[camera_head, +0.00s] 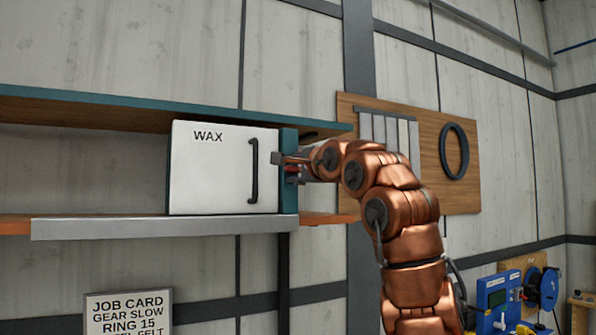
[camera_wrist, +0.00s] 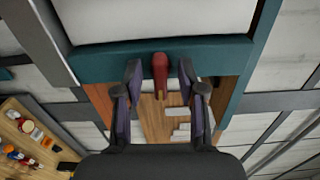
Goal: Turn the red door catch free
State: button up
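The red door catch (camera_wrist: 160,72) sits on the teal cabinet post, between the two fingers of my gripper (camera_wrist: 163,90) in the wrist view. The fingers stand apart on either side of it, with a gap visible on both sides. In the head view a small bit of red (camera_head: 291,169) shows at the post beside my gripper (camera_head: 283,168), partly hidden by it. The white door marked WAX (camera_head: 215,180) with a black handle (camera_head: 253,170) is closed, just left of the post.
The teal-edged shelf (camera_head: 110,106) runs above the door and a grey ledge (camera_head: 120,228) below it. A wooden board with a black ring (camera_head: 454,151) hangs on the wall at right. Blue equipment (camera_head: 495,300) stands at lower right.

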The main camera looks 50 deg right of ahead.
jog(key=shift+b+v, duration=0.7)
jog(key=shift+v, duration=0.85)
jog(key=shift+b+v, duration=0.7)
jog(key=shift+v, duration=2.25)
